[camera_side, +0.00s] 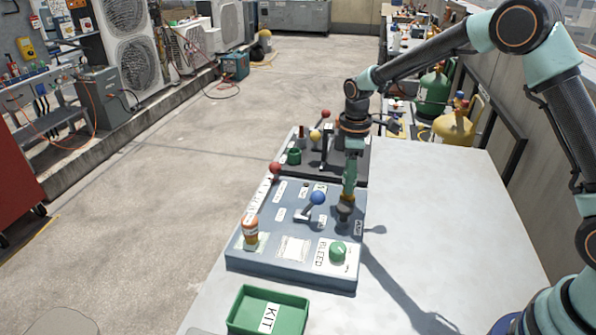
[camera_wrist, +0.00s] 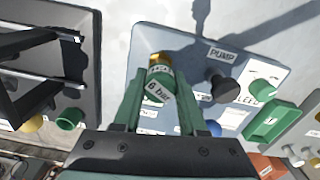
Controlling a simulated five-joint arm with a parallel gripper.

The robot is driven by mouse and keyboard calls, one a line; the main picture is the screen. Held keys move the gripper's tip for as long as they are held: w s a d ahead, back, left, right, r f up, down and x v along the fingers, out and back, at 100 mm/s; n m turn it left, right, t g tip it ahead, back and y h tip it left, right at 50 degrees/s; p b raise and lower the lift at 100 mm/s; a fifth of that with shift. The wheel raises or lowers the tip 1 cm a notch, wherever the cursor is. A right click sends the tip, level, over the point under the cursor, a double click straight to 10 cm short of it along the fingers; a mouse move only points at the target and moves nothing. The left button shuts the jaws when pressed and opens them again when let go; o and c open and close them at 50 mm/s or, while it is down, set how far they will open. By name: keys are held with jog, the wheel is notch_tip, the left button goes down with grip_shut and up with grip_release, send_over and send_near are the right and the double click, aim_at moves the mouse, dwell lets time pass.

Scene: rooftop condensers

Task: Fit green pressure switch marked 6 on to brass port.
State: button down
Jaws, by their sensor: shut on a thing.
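My gripper (camera_side: 348,192) is over the far right part of the grey-blue panel (camera_side: 262,262). In the wrist view my gripper (camera_wrist: 158,115) is shut on the green pressure switch (camera_wrist: 158,98), whose white label reads 6 bar. A brass-coloured piece (camera_wrist: 160,60) shows at the far end of the switch. I cannot tell whether it is the brass port or part of the switch, nor whether the switch touches a port. In the side view the switch is hard to tell from my green fingers.
A black knob (camera_wrist: 219,85) stands beside the PUMP label. A blue-balled lever (camera_side: 317,198), an orange-brown part (camera_side: 250,231) and a green knob (camera_side: 338,251) stand on the panel. A green KIT tray (camera_side: 298,301) lies in front. The table to the right is clear.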

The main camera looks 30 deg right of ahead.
jog(key=shift+f, duration=0.4)
jog(key=shift+c, duration=1.9)
grip_release()
notch_tip(320, 180, up, 12)
jog(key=shift+r, duration=0.1)
jog(key=s+d+r+m+t, duration=0.1)
jog(key=s+r+m+t, duration=0.2)
jog(key=s+r+m, duration=0.5)
jog(key=s+d+f+m+t, duration=0.1)
jog(key=s+f+m+t, duration=0.1)
jog(key=s, duration=0.9)
jog(key=shift+s+m+t, duration=0.25)
jog(key=shift+m+t, duration=0.05)
jog(key=shift+m, duration=0.1)
